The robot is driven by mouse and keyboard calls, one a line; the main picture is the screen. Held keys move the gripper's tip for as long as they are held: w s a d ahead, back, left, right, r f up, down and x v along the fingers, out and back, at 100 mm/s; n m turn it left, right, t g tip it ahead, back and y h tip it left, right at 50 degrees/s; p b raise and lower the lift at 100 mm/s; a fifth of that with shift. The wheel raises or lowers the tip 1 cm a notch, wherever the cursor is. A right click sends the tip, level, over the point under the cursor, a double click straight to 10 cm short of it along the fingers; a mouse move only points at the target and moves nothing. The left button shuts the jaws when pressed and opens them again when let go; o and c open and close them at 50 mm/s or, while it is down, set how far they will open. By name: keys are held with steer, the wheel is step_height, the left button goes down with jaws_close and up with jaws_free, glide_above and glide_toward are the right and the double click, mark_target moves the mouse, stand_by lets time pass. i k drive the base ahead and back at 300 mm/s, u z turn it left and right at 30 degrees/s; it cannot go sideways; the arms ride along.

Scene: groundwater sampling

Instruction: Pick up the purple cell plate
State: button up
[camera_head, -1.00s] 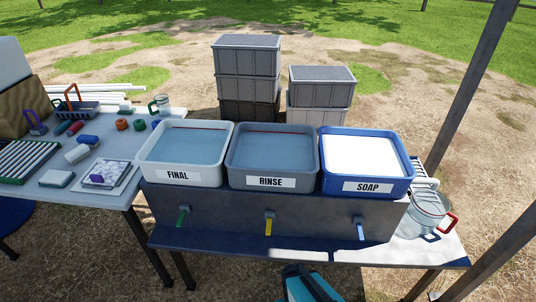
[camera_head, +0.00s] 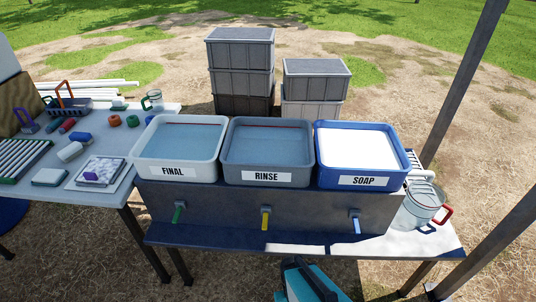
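A small purple block (camera_head: 91,176) sits on a pale, flat plate (camera_head: 107,167) on the left table; this may be the purple cell plate, but it is too small to be sure. The pale plate rests on a white tray (camera_head: 77,184). Another purple item, upright with a loop-like top (camera_head: 27,124), stands farther left on the same table. My gripper is not clearly in view. A teal and black part at the bottom edge may be mine, and no fingertips show on it.
Three basins stand on a bench: white FINAL (camera_head: 172,171), grey RINSE (camera_head: 266,176) and blue SOAP (camera_head: 363,180), with taps below. A clear jug with a red handle (camera_head: 420,205) is at right. Posts stand at right, stacked crates (camera_head: 240,65) behind. Rollers and sponges crowd the left table.

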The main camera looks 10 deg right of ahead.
mark_target(99, 170)
steer(key=u, duration=1.05)
steer(key=k, duration=0.65)
steer(key=u, duration=0.6)
steer(key=i, duration=0.45)
steer(key=u, duration=0.55)
steer(key=i, duration=0.6)
steer(key=u, duration=0.6)
steer(key=i, duration=0.65)
steer(key=u, duration=0.1)
